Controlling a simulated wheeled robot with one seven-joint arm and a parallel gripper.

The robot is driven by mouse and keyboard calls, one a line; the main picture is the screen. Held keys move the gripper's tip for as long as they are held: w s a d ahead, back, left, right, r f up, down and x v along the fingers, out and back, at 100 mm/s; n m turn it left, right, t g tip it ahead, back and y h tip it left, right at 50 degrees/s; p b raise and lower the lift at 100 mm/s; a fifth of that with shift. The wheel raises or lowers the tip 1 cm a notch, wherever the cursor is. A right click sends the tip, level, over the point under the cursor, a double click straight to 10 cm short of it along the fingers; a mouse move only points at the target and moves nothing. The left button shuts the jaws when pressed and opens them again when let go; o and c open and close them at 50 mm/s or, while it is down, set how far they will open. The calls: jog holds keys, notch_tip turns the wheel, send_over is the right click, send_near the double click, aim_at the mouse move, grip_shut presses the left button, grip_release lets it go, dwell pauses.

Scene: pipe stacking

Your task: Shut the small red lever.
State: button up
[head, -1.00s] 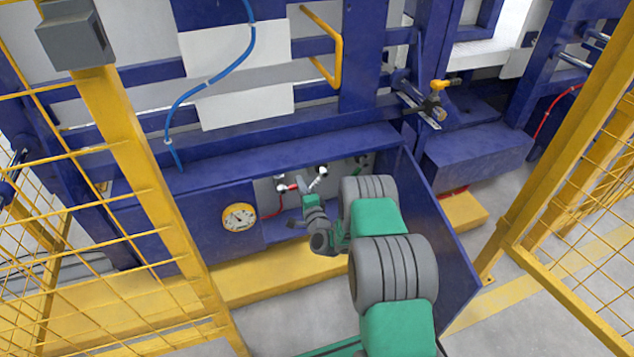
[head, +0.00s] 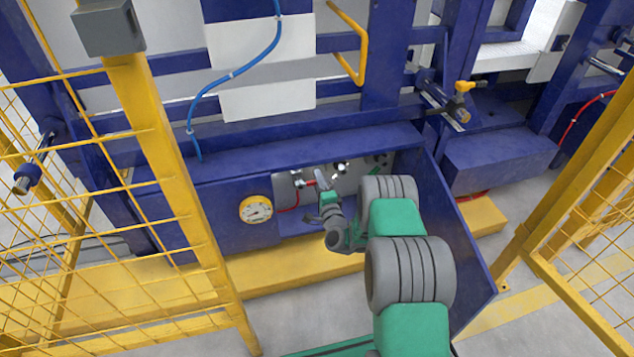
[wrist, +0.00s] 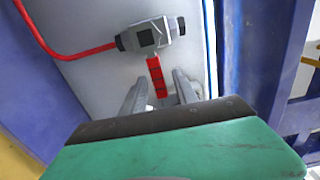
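The small red lever (wrist: 157,76) hangs from a grey valve body (wrist: 150,36) on the pale back panel in the wrist view. My gripper (wrist: 163,82) is open, with its two grey fingers on either side of the lever in the picture. I see no clear contact, and I cannot tell how deep the lever sits between the fingers. In the head view my gripper (head: 321,181) reaches into the open blue cabinet. Only a small bit of red (head: 308,184) shows beside it there; my arm hides part of the fittings.
A red hose (wrist: 75,54) runs left from the valve. The open blue cabinet door (head: 452,225) stands right of my arm. A round yellow gauge (head: 256,209) is left of the opening. Yellow fence posts (head: 170,180) stand at both sides. Other fittings sit right of my gripper.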

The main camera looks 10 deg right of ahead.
jog(key=shift+s, duration=0.1)
jog(key=s+p, duration=0.1)
jog(key=s, duration=0.6)
jog(key=shift+s+d, duration=0.15)
jog(key=shift+s, duration=0.15)
